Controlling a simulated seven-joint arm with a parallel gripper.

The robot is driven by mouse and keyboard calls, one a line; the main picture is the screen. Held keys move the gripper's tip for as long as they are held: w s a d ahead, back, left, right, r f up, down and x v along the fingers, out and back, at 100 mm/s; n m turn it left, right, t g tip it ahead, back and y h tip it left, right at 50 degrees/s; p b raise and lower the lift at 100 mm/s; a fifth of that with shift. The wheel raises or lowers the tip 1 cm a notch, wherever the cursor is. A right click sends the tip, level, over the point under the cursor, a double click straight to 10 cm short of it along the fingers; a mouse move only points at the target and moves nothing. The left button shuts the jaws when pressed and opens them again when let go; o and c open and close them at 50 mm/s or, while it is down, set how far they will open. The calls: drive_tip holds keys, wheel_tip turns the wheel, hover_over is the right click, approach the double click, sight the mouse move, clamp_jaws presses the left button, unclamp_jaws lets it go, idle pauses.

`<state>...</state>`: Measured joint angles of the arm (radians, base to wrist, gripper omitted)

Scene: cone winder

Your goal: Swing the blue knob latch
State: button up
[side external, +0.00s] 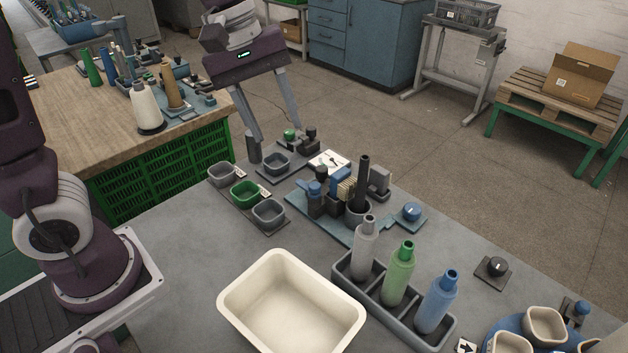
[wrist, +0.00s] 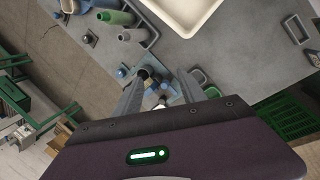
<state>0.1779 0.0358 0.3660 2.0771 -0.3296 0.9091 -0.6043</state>
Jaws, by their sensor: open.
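A round blue knob (side external: 411,212) sits on a small blue plate at the right end of the blue fixture base (side external: 330,222) in the side view. It appears small in the wrist view (wrist: 122,72), left of my fingers. A second blue-topped part (side external: 315,188) stands at the fixture's left; I cannot tell which is the latch. My gripper (side external: 276,140) is open and empty, pointing down over the rear left of the table, apart from the blue knob. In the wrist view its two fingers (wrist: 162,74) partly hide the fixture.
A dark upright post (side external: 363,175) rises from the fixture. Grey, green and blue bottles (side external: 398,275) stand in a grey rack in front. A cream tub (side external: 291,310) and small cups (side external: 244,192) lie left. A black knob (side external: 497,265) sits right on bare table.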

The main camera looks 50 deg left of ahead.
drive_tip(key=w+a+f+n+g+y, duration=0.1)
drive_tip(key=w+a+f+n, duration=0.1)
drive_tip(key=w+f+n, duration=0.55)
drive_tip(key=n+y, duration=0.1)
drive_tip(key=n, duration=0.1)
hover_over(315, 185)
wheel_tip(315, 185, down, 8)
drive_tip(key=shift+g, duration=0.5)
wheel_tip(315, 185, down, 9)
drive_tip(key=shift+r, duration=0.2)
drive_tip(key=shift+c, duration=0.5)
clamp_jaws()
